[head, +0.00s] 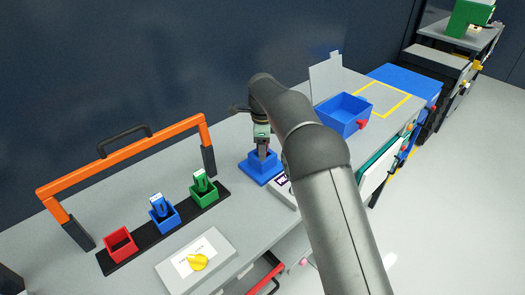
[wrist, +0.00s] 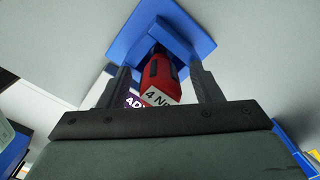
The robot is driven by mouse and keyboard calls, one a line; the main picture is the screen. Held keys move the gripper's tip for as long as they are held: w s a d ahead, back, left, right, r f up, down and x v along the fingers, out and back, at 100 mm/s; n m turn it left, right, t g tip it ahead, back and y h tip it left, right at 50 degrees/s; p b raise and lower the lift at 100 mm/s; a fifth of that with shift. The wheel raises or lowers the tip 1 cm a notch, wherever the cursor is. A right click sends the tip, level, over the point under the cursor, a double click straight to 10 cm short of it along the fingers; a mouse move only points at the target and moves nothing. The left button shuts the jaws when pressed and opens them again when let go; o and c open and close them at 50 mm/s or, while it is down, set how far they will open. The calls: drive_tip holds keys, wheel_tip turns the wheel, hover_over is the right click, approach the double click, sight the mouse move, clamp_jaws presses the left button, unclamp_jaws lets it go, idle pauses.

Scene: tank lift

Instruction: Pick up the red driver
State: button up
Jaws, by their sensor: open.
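The red driver (wrist: 160,78) stands in a blue holder (wrist: 184,42) in the wrist view. A white label reading "4 N" and more shows on its near end. My gripper (wrist: 155,75) is open, with one finger on each side of the driver. I cannot tell whether either finger touches it. In the head view my gripper (head: 262,150) points down over the blue holder (head: 258,167) on the bench. The driver is mostly hidden there by the gripper.
A black rack on the bench holds an empty-looking red box (head: 121,245), a blue driver (head: 158,206) and a green driver (head: 200,181). An orange bar frame (head: 130,160) stands behind it. A blue bin (head: 343,115) sits to the right. A panel with a yellow knob (head: 197,262) lies in front.

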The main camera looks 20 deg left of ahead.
drive_tip(key=c, duration=1.2)
drive_tip(key=shift+r, duration=0.15)
